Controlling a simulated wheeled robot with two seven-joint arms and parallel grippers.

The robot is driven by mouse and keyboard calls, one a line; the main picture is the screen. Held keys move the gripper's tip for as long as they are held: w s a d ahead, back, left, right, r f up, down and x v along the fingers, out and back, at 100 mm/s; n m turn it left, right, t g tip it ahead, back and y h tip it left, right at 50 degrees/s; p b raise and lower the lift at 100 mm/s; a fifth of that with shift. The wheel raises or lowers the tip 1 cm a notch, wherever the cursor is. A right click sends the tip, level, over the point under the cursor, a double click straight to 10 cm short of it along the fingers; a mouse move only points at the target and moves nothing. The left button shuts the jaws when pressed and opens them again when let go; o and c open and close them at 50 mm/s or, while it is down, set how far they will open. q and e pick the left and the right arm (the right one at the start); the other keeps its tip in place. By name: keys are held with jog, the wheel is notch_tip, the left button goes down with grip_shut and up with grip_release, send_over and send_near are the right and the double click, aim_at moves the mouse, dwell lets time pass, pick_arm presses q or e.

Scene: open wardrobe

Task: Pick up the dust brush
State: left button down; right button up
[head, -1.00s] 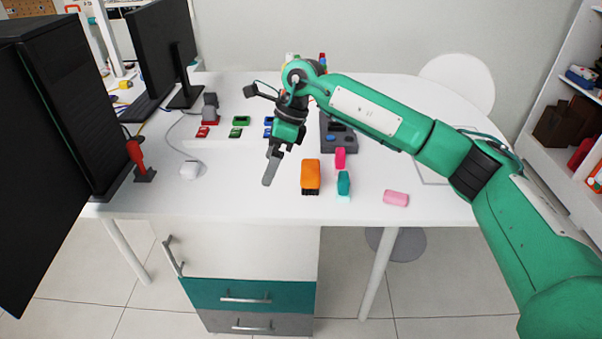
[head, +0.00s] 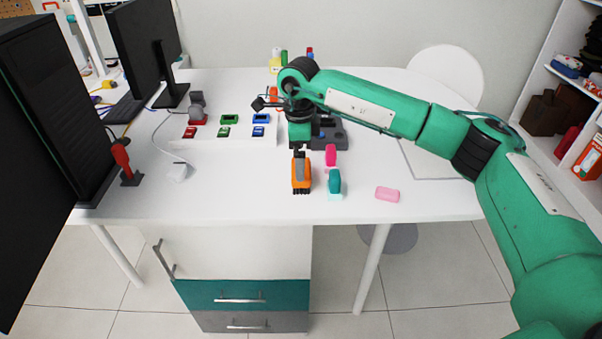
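The dust brush (head: 302,187) has an orange body and dark bristles at its near end. It lies on the white table near the middle of the front part. My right gripper (head: 299,170) points down at the brush. Its grey finger overlaps the orange body in the picture. I cannot tell whether it touches the brush or is above it. The second finger is not clearly seen, so the opening is hidden. My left gripper is not in view.
A pink item (head: 330,155) and a teal item (head: 334,182) lie just right of the brush. A pink block (head: 387,194) lies farther right. A dark grey device (head: 328,132) is behind. The white table (head: 240,195) is clear left of the brush.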

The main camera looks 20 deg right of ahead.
jog(key=f, duration=0.1)
jog(key=f+p, duration=0.1)
jog(key=f, duration=0.2)
jog(key=shift+d+f, duration=0.2)
jog(key=shift+d, duration=0.05)
jog(key=shift+f, duration=0.35)
jog(key=c, duration=0.8)
jog(key=shift+c, duration=0.2)
jog(key=shift+r, duration=0.55)
notch_tip(320, 180, up, 7)
jog(key=shift+w+b, duration=0.1)
jog(key=shift+b, duration=0.45)
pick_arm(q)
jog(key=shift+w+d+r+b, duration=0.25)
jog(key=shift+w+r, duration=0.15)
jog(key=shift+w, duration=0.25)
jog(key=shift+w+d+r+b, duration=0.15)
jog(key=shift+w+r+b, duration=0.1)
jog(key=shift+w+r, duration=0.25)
pick_arm(e)
notch_tip(320, 180, up, 12)
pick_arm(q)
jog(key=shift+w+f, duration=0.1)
